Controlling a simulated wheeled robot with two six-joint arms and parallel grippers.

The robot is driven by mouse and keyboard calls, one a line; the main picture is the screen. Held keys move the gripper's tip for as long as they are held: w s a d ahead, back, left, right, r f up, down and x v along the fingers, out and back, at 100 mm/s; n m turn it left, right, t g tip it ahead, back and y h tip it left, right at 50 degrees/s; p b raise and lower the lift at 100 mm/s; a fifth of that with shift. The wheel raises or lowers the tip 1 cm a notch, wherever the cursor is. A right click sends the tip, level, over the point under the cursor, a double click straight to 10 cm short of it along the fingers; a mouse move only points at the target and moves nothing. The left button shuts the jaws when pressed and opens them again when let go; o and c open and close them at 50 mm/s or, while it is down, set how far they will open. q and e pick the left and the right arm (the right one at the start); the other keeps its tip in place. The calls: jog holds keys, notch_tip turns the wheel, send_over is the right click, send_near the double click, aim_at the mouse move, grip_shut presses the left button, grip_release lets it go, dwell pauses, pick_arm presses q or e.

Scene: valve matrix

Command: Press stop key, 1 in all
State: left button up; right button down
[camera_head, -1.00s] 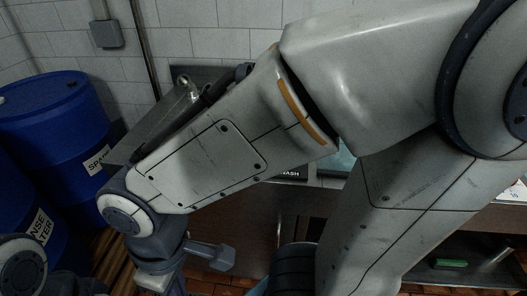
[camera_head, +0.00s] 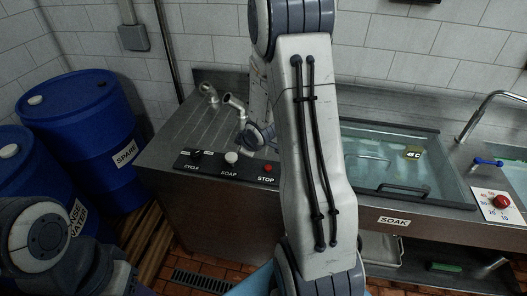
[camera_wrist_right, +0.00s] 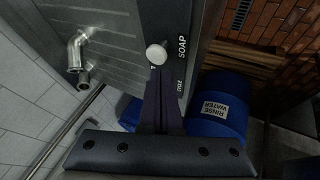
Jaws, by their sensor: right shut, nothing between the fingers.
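The stop key (camera_head: 268,168) is a small red button above the word STOP, at the right end of the black control panel (camera_head: 203,168) on the steel counter's front edge. The white soap knob (camera_head: 231,158) is left of it. My right arm comes down just right of the stop key in the head view; its fingertips are hidden there. In the wrist view my right gripper (camera_wrist_right: 163,78) is shut and empty, its tips appearing close to the soap knob (camera_wrist_right: 157,55); contact is unclear. The stop key is outside that view. My left gripper is out of frame.
Bent metal pipes (camera_head: 236,103) rise from the counter behind the panel. A water-filled soak basin (camera_head: 385,160) and a red dial (camera_head: 501,201) are at right. Blue drums (camera_head: 88,125) stand at left on wooden slats.

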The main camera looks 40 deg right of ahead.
jog(key=t+p, duration=0.2)
jog(key=p, duration=0.1)
send_over(270, 169)
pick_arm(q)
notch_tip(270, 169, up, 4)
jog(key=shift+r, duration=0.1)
pick_arm(e)
jog(key=shift+d+f, duration=0.15)
notch_tip(270, 169, down, 8)
jog(key=b, duration=0.7)
jog(key=shift+f, duration=0.2)
pick_arm(q)
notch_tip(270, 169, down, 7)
jog(key=shift+b, duration=0.3)
pick_arm(e)
jog(key=shift+f, duration=0.2)
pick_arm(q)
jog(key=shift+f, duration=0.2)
pick_arm(e)
jog(key=shift+f, duration=0.1)
pick_arm(q)
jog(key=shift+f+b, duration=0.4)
jog(key=shift+b, duration=0.05)
pick_arm(e)
jog(key=shift+f, duration=0.3)
